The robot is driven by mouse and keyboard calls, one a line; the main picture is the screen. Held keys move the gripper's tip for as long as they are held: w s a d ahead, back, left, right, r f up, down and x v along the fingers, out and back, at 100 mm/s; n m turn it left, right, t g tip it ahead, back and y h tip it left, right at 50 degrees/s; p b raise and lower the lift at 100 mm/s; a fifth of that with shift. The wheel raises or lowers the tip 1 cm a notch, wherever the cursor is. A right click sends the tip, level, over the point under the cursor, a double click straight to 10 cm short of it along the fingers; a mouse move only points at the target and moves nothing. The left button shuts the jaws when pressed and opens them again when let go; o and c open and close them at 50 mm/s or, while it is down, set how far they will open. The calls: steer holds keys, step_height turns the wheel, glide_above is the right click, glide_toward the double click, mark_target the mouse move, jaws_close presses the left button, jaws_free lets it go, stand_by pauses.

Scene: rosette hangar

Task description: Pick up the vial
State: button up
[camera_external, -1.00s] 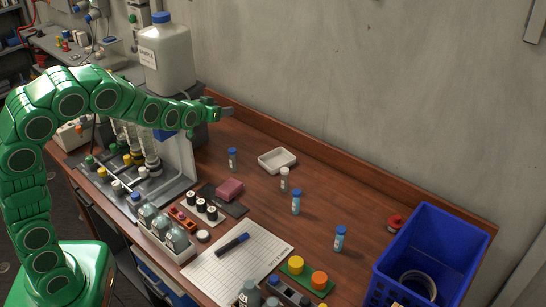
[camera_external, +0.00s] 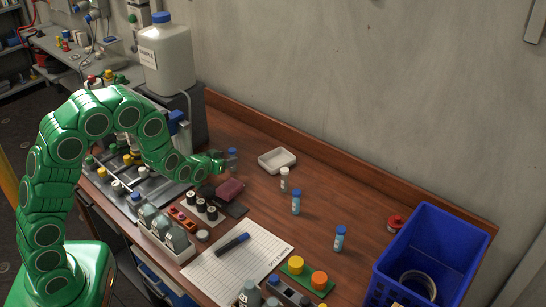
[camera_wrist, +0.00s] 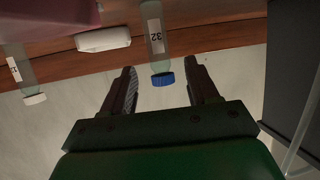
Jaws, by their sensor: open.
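A clear vial with a blue cap (camera_external: 233,154) stands upright on the wooden bench and is partly hidden by my gripper. In the wrist view this vial (camera_wrist: 154,30) bears a label reading 32, and its blue cap lies between the lines of the two fingers. My gripper (camera_wrist: 160,67) is open with nothing in it, its fingertips close to the vial. In the outside view my gripper (camera_external: 221,161) is just left of the vial; contact cannot be told. Other blue-capped vials stand to the right, one near the middle (camera_external: 296,203) and one farther right (camera_external: 340,239). A white-capped vial (camera_external: 284,180) stands between.
A dark pink block (camera_external: 230,189) lies just in front of my gripper. The rack with several bottles (camera_external: 165,244), a large jug (camera_external: 168,60) and a blue crate (camera_external: 455,244) stand around. The bench's back right is fairly clear.

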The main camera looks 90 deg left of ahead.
steer(key=shift+f, duration=0.35)
steer(key=shift+x, duration=2.55)
steer(key=shift+c, duration=0.3)
steer(key=c, duration=1)
steer(key=shift+o, duration=0.2)
steer(key=shift+r, duration=0.15)
